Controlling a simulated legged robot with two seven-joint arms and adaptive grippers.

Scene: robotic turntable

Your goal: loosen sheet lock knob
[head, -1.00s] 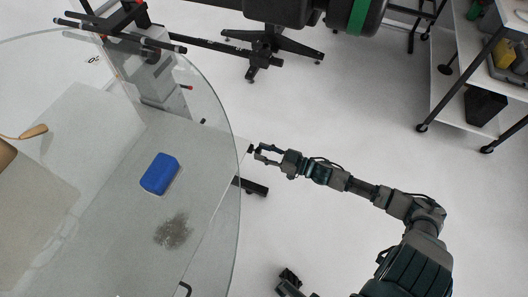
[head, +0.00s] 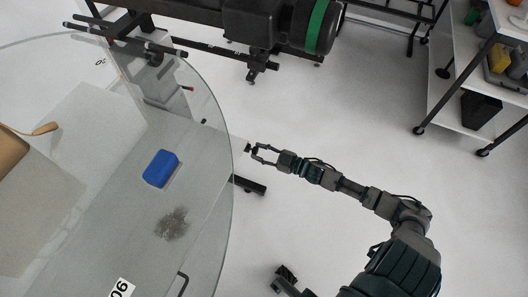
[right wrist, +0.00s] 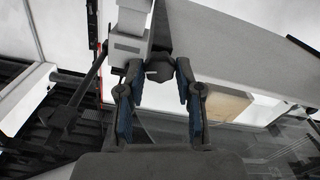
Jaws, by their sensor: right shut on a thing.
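The sheet lock knob (right wrist: 158,70) is a small dark knob at the end of a pale bracket in the right wrist view. In the head view the knob (head: 248,149) is a small dark spot just outside the curved glass edge. My right gripper (head: 255,153) is at the knob, its arm coming in from the lower right. In the right wrist view my right gripper (right wrist: 158,78) has one blue-padded finger on each side of the knob and is shut on it. The exact contact of the pads is hard to see.
A large round glass turntable (head: 215,125) fills the left, with a blue block (head: 161,169) and a dark smudge on it. A black machine (head: 262,22) with a green ring stands at the back. A shelf cart (head: 460,118) stands at right.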

